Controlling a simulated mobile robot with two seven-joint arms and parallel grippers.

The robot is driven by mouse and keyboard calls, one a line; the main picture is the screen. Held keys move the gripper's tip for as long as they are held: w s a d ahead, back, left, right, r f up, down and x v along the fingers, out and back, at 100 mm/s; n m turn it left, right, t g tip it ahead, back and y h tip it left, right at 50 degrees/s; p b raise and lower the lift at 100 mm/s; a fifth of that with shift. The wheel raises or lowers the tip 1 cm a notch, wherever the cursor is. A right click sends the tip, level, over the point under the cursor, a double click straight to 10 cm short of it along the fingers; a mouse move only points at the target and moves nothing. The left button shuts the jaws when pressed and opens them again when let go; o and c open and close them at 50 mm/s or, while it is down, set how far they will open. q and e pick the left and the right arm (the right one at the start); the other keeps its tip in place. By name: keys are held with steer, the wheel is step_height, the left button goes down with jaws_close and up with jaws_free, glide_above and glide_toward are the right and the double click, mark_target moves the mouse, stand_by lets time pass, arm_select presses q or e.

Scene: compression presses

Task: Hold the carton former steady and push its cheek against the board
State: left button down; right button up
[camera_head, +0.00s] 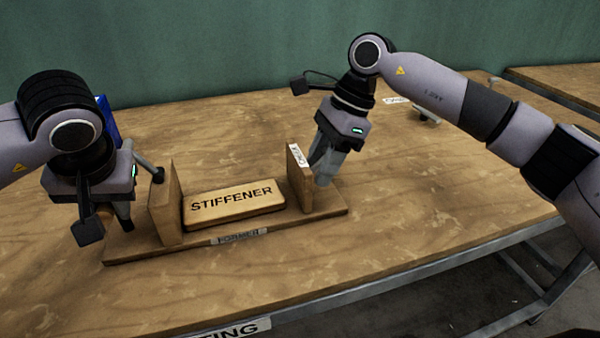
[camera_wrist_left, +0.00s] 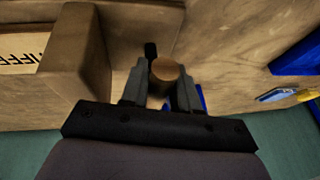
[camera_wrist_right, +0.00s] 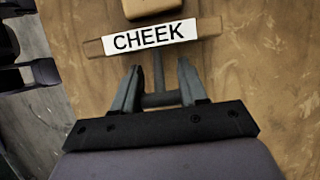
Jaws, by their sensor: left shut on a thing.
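The carton former is a wooden base (camera_head: 190,240) with a fixed upright wall (camera_head: 165,210) at its left and the upright cheek (camera_head: 301,180) at its right. A board marked STIFFENER (camera_head: 235,203) lies between them, with a small gap to the cheek. My left gripper (camera_head: 112,215) is left of the fixed wall, shut on a round wooden peg (camera_wrist_left: 165,70). My right gripper (camera_head: 325,172) is just outside the cheek. Its fingers (camera_wrist_right: 160,80) are apart around a grey crossbar on a rod leading toward the cheek, whose CHEEK label (camera_wrist_right: 150,37) faces up.
A blue object (camera_head: 107,118) stands behind my left arm and also shows in the left wrist view (camera_wrist_left: 297,60). A small metal item (camera_head: 426,116) and a white label (camera_head: 396,100) are at the back right. The tabletop (camera_head: 420,210) right of the former is clear.

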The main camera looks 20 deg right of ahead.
steer(key=c, duration=0.3)
steer(key=shift+a, duration=0.2)
arm_select(q)
steer(key=shift+d, duration=0.1)
arm_select(e)
steer(key=shift+a, duration=1.2)
steer(key=o, duration=1.2)
steer(key=shift+o, duration=0.2)
